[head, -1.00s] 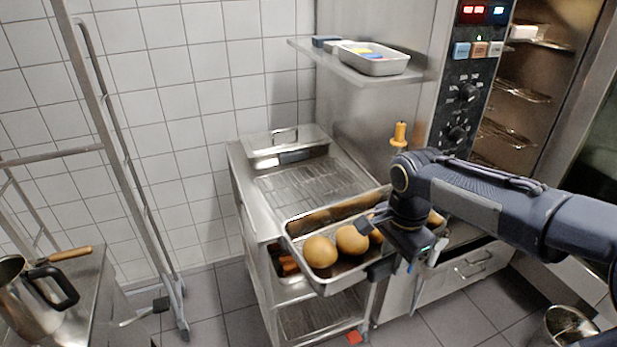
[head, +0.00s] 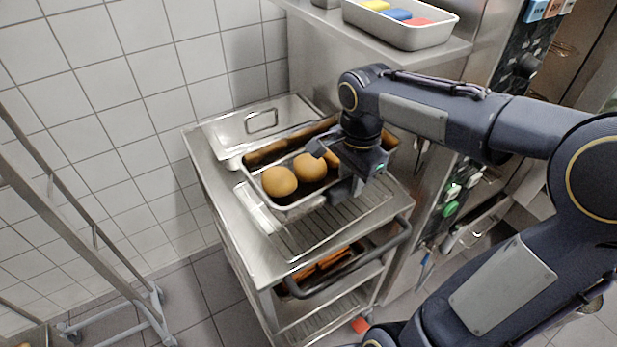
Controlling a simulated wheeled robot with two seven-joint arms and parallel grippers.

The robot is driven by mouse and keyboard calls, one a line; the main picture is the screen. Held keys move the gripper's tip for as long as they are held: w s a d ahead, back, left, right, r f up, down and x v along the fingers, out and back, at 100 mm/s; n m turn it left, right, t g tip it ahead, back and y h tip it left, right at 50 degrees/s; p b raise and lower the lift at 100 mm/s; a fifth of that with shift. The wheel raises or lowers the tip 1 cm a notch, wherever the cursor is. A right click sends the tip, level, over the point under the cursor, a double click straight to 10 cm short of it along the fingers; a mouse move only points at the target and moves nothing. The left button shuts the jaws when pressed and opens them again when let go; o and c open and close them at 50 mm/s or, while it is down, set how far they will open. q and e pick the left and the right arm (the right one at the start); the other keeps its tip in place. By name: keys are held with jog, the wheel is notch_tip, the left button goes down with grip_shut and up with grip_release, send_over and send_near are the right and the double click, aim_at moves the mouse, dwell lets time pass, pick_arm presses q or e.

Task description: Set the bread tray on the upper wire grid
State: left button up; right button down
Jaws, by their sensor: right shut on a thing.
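The bread tray (head: 290,207) is a metal pan with round rolls (head: 279,181) and darker long loaves along its back side. My right gripper (head: 343,172) is shut on the tray's right front part, and the arm hides that end. The tray is over the upper wire grid (head: 315,232), which shows in front of the tray on the top of the steel trolley. I cannot tell whether the tray touches the grid. My left gripper is not in view.
A lidded metal pan (head: 262,124) stands behind the tray on the trolley top (head: 210,160). A lower tray (head: 325,270) sits beneath. A wall shelf (head: 380,42) with a pan of coloured items is above. A rack (head: 75,220) stands left.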

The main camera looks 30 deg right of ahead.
notch_tip(320, 180, down, 10)
jog(key=shift+r, duration=0.2)
dwell(0.3)
jog(key=shift+f, duration=0.15)
jog(key=c, duration=1.2)
grip_release()
